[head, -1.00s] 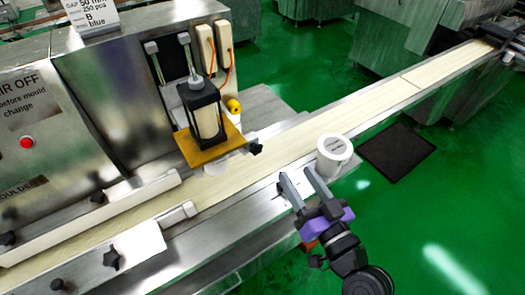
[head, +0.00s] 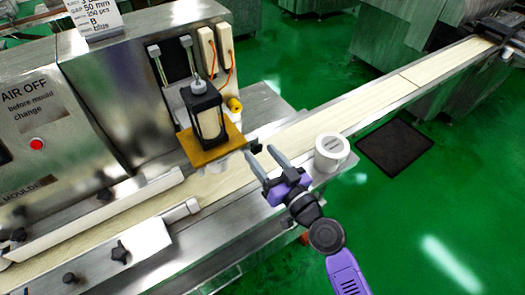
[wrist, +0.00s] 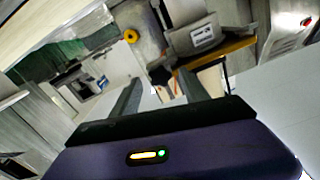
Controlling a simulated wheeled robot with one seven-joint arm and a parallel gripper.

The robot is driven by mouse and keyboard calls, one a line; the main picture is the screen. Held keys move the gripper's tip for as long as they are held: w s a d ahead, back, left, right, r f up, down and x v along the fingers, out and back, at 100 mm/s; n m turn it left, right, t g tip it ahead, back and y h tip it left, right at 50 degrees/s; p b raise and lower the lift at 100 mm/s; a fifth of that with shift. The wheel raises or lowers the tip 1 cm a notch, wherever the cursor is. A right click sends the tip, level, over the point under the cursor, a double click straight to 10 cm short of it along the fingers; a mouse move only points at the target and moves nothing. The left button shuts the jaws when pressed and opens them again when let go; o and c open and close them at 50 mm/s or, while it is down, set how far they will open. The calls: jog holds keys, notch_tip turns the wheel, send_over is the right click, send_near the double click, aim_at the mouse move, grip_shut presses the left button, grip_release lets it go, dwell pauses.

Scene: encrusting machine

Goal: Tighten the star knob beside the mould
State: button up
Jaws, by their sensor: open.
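The mould (head: 207,120) is a black frame with a cream face, standing on an orange plate (head: 200,152) above the belt. The small black star knob (head: 256,146) is at the plate's right side, partly hidden by my fingers. My gripper (head: 260,153) is open and empty, its fingertips close to the knob in the picture; I cannot tell whether they touch it. In the wrist view, the dark knob (wrist: 161,77) appears beyond the fingers, with the orange plate (wrist: 232,48) to its right.
A white cup-like container (head: 331,155) stands on the machine's edge just right of my gripper. A yellow knob (head: 235,105) is behind the mould. Other black knobs (head: 119,251) line the front. The cream belt (head: 350,105) runs to the upper right.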

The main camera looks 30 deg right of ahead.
jog(key=shift+w, duration=0.25)
grip_shut()
